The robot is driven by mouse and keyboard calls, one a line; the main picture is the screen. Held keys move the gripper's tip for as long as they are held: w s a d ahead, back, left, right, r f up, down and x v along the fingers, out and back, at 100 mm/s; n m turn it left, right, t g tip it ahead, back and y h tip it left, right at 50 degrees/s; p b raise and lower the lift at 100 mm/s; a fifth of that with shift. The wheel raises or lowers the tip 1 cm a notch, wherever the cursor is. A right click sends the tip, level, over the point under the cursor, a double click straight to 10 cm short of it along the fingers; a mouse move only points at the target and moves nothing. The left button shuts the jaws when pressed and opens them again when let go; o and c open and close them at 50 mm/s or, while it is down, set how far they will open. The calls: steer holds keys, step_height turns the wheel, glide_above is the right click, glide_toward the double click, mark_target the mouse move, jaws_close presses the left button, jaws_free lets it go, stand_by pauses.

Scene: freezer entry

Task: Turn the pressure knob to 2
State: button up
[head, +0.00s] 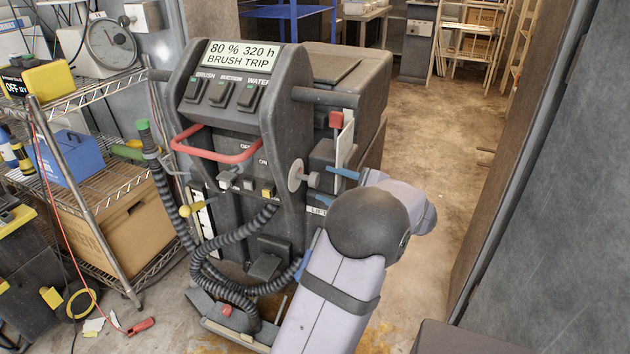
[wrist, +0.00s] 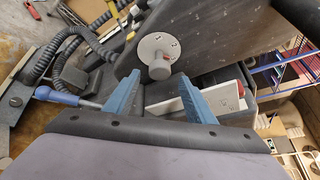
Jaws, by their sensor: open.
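The pressure knob is a grey knob (head: 313,180) standing out from a round pale dial plate (head: 296,175) on the right side of the dark floor machine.
A white slotted plate with a red lever knob (head: 336,119) stands close beside the dial, behind the right finger in the wrist view. A blue handle (wrist: 58,96) lies left of the fingers. The machine's display (head: 239,54) reads "80 % 320 h BRUSH TRIP". Open floor lies right.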

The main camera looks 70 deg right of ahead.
mark_target(317, 181)
steer(key=shift+x, duration=3.25)
steer(key=shift+c, duration=0.3)
steer(key=c, duration=1)
